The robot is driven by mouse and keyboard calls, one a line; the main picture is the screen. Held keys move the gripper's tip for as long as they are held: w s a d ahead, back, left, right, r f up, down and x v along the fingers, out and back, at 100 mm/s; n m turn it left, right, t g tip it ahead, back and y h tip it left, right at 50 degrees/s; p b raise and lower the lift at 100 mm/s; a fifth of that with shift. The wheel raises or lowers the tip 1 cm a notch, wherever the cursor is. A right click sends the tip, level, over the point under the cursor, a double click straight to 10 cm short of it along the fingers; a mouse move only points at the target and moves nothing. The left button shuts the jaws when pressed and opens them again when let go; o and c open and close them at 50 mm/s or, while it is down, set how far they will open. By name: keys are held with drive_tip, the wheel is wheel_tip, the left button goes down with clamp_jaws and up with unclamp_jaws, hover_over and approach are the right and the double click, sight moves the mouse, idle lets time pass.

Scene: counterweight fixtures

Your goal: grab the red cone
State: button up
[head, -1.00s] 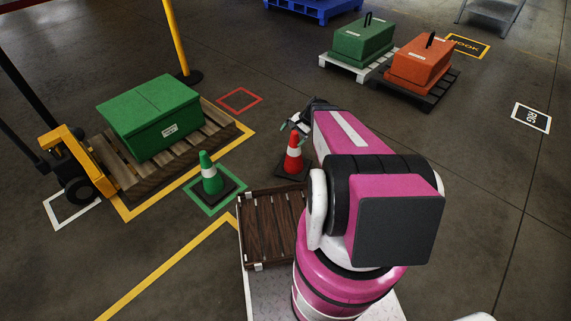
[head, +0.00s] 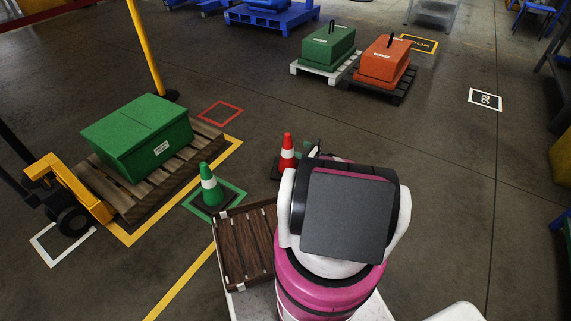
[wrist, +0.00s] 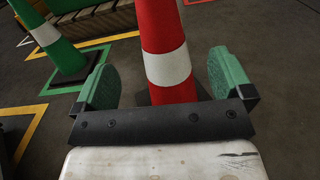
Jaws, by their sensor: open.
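The red cone (head: 287,151) with a white band stands upright on a dark base on the floor, just beyond my arm in the head view. In the wrist view the red cone (wrist: 166,62) rises between the two green finger pads of my gripper (wrist: 165,82). The gripper is open, with a gap visible on each side of the cone. The cone's top is out of the wrist view and its base is mostly hidden behind the gripper. In the head view my arm hides most of the gripper.
A green cone (head: 209,186) stands in a green floor square, left of the red one; it also shows in the wrist view (wrist: 57,45). A green box (head: 137,135) sits on a wooden pallet with a yellow pallet jack (head: 67,187). Green and orange weights stand at the back.

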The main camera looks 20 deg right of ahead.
sight(292, 145)
drive_tip(key=x, duration=1)
drive_tip(key=shift+f, duration=0.2)
drive_tip(key=shift+c, duration=0.3)
drive_tip(key=shift+r, duration=0.1)
drive_tip(key=c, duration=1.7)
